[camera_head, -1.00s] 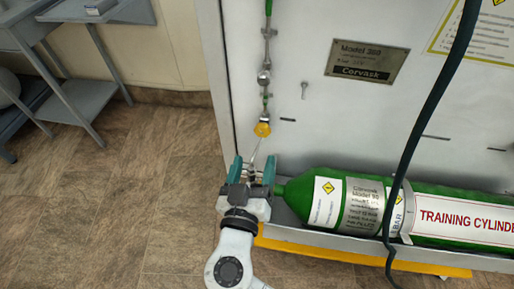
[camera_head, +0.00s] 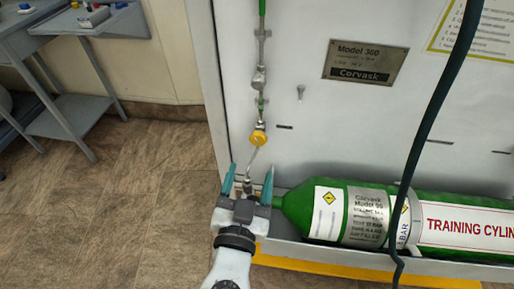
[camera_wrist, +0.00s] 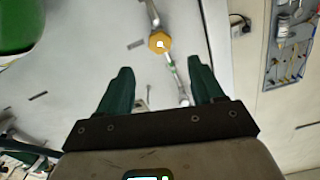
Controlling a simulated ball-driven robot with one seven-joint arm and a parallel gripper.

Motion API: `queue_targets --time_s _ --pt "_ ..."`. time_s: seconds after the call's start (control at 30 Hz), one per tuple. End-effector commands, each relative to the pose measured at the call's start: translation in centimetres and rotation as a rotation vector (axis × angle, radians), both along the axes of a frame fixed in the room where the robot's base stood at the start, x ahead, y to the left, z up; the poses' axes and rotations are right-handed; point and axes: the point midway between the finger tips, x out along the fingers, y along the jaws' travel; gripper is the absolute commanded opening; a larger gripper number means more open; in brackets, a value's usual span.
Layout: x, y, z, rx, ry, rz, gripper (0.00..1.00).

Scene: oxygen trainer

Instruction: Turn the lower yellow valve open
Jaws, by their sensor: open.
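The lower yellow valve (camera_head: 258,138) is a small yellow knob on the thin pipe running down the left side of the white panel. In the wrist view the yellow valve (camera_wrist: 160,42) lies beyond the fingertips, near the middle between them. My gripper (camera_head: 248,178) is below the valve in the head view, its two teal fingers pointing up and spread apart. It also shows in the wrist view (camera_wrist: 160,78), open and with nothing between the tips. The fingers are apart from the valve. A pale tube runs from the valve down toward the gripper.
A green training cylinder (camera_head: 333,211) lies just right of my gripper on a yellow-edged ledge. A dark hose (camera_head: 432,120) hangs in front of the panel (camera_head: 300,140). A grey table (camera_head: 68,30) stands at upper left.

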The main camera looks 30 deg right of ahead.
Motion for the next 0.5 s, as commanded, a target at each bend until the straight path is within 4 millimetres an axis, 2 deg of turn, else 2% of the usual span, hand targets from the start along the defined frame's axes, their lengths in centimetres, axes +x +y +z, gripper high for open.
queue_targets --time_s 0.17,0.5 --pt "0.8 -0.6 0.1 0.027 -0.019 -0.002 0.67" --pt "5.5 -4.1 0.1 0.026 -0.018 -0.004 0.67"
